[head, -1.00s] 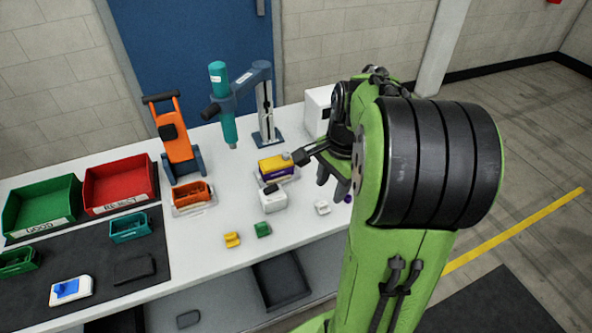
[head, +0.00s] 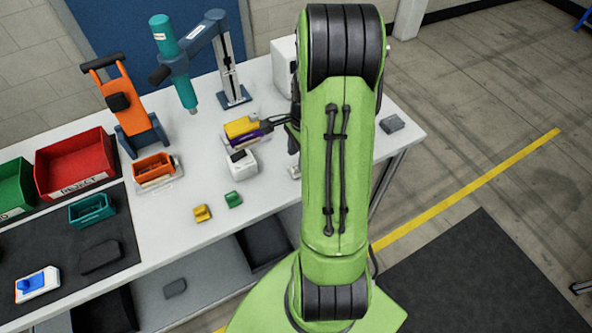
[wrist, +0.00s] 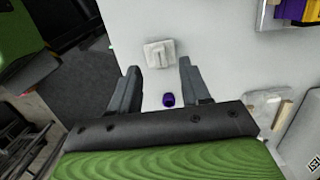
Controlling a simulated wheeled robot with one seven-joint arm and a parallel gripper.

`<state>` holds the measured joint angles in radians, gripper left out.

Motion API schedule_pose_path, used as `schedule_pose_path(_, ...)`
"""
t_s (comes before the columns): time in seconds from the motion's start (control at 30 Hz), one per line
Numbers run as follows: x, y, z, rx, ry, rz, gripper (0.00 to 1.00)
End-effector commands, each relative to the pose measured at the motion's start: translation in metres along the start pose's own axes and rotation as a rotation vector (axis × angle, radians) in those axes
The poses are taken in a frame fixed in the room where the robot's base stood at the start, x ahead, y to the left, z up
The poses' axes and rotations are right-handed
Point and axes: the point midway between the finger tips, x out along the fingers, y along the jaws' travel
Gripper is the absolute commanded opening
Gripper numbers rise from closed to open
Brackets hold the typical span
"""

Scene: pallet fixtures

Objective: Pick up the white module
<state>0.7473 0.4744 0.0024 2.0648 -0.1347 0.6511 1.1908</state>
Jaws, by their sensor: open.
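The white module (wrist: 160,53) is a small block with a raised rib, lying on the white table in the wrist view. In the head view a sliver of the white module (head: 294,172) shows at the left edge of my arm, which hides the rest. My gripper (wrist: 158,67) is open and empty. In the wrist view the module appears just beyond and between its two fingertips; the gap in height cannot be told.
A small purple part (wrist: 168,100) shows between the fingers. A white box with a dark top (head: 241,165), a yellow-and-purple part (head: 243,128), a green module (head: 233,198) and a yellow module (head: 202,213) stand left of my arm. A grey block (head: 392,123) lies right.

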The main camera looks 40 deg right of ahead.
Motion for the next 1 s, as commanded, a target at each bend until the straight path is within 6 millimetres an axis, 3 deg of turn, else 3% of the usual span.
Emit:
schedule_pose_path(0.03,0.013,0.002,0.002,-0.001,-0.003,0.005,0.47)
schedule_pose_path(0.17,0.033,0.001,0.002,-0.001,-0.002,0.004,0.47)
schedule_pose_path(0.4,0.035,0.001,0.002,-0.001,0.0,0.0,0.47)
schedule_pose_path(0.7,0.035,0.001,0.002,0.0,0.0,0.0,0.02)
schedule_pose_path(1.0,0.034,0.001,0.002,0.0,0.0,0.0,0.0)
